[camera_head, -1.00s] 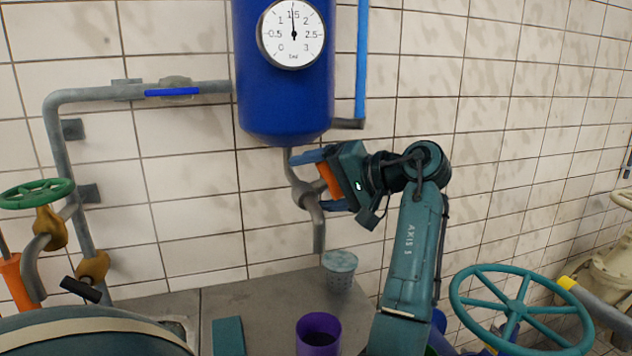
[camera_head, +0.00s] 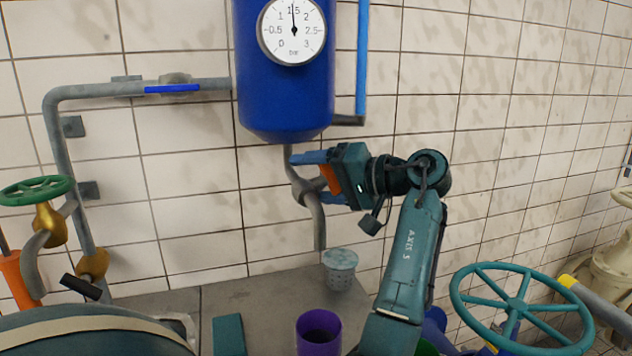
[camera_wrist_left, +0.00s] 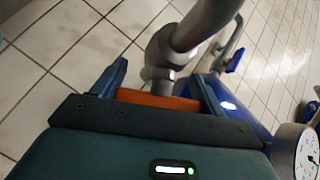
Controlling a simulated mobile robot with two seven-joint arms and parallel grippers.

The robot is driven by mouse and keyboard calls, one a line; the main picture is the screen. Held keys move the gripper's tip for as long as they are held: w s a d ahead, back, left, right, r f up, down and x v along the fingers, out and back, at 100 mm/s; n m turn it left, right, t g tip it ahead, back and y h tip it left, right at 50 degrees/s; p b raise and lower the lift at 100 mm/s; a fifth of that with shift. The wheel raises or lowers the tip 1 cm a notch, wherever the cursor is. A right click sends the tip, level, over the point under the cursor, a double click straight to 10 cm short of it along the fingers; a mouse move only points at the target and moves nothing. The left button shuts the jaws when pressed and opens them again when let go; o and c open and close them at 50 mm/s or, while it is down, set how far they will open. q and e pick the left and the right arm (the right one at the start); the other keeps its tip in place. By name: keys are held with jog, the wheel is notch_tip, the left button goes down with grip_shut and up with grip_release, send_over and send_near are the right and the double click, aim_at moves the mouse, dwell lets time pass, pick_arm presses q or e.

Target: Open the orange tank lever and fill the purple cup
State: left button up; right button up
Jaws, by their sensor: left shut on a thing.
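The blue tank (camera_head: 285,105) hangs on the wall with a grey outlet pipe (camera_head: 319,228) bending down below it. The orange lever (camera_head: 329,178) is at the pipe's valve, and it also shows in the left wrist view (camera_wrist_left: 158,99). My left gripper (camera_head: 317,177) is shut on the lever, one finger on each side; its body hides part of the lever. The purple cup (camera_head: 319,337) stands upright on the counter, lower in the picture than the pipe's end; its bottom is cut off and its inside looks dark. No liquid stream shows. My right gripper is not in view.
A grey perforated cup (camera_head: 340,270) with a pale top stands behind the purple cup. A teal block (camera_head: 228,335) lies to the left on the grey counter (camera_head: 255,290). A teal handwheel (camera_head: 520,305) is at right, and a green one (camera_head: 36,191) at left.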

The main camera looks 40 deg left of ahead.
pick_arm(q)
jog(key=o, duration=0.7)
jog(key=shift+d, duration=0.1)
jog(key=b+v, duration=0.1)
jog(key=v, duration=1.2)
jog(key=shift+w, duration=0.15)
